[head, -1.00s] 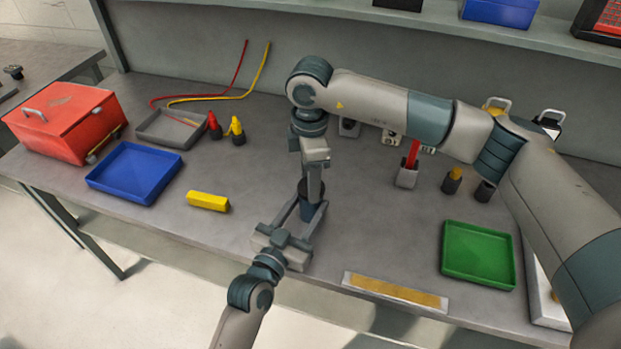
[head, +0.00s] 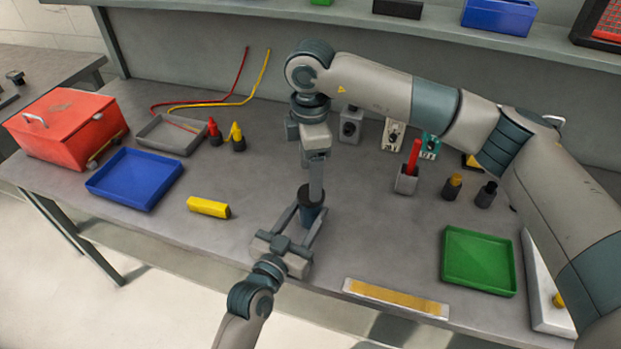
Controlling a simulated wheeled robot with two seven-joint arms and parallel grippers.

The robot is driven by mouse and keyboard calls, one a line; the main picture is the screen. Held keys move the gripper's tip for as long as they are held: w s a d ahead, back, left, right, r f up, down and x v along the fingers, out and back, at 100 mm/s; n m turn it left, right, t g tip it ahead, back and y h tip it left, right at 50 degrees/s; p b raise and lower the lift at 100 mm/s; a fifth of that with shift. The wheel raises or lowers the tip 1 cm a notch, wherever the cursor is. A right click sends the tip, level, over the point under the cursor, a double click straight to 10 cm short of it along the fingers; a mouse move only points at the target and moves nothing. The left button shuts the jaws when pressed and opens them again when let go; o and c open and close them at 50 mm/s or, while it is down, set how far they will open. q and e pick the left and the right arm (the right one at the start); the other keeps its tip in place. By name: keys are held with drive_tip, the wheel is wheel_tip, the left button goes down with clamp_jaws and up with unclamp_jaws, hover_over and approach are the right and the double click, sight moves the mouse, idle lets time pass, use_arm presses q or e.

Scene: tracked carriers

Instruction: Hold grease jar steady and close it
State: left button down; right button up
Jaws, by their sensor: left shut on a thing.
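The grease jar (head: 310,216) is a small dark blue pot standing upright near the front middle of the bench. Its dark top, which looks like a lid (head: 305,194), is partly hidden by my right gripper. My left gripper (head: 307,211) reaches in from the front, shut on the jar with a finger on each side. My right gripper (head: 315,196) points straight down from above, its fingertips at the lid. It shows edge-on, so I cannot tell whether it is open or shut, or whether the lid is fully seated.
A yellow block (head: 208,207), a blue tray (head: 135,178), a grey tray (head: 172,134) and a red toolbox (head: 65,128) are on the left. A green tray (head: 478,260) is on the right. A yellow-brown strip (head: 395,298) lies at the front edge. Bench beside the jar is clear.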

drive_tip(key=shift+r, duration=0.1)
drive_tip(key=shift+c, duration=0.3)
drive_tip(key=n, duration=0.4)
drive_tip(key=shift+r, duration=0.15)
drive_tip(key=n, duration=0.4)
drive_tip(key=shift+r, duration=0.2)
drive_tip(key=n, duration=0.4)
drive_tip(key=shift+r+n, duration=0.2)
drive_tip(key=shift+n, duration=0.1)
drive_tip(key=n, duration=0.4)
drive_tip(key=shift+r, duration=0.2)
drive_tip(key=n, duration=0.4)
drive_tip(key=shift+r+n, duration=0.25)
drive_tip(key=shift+n, duration=0.05)
drive_tip(key=n, duration=0.4)
drive_tip(key=shift+r, duration=0.2)
drive_tip(key=n, duration=0.4)
drive_tip(key=shift+r+n, duration=0.15)
drive_tip(key=shift+n, duration=0.25)
drive_tip(key=n, duration=0.4)
drive_tip(key=shift+d+r+n, duration=0.1)
drive_tip(key=shift+r+n, duration=0.1)
drive_tip(key=shift+n, duration=0.1)
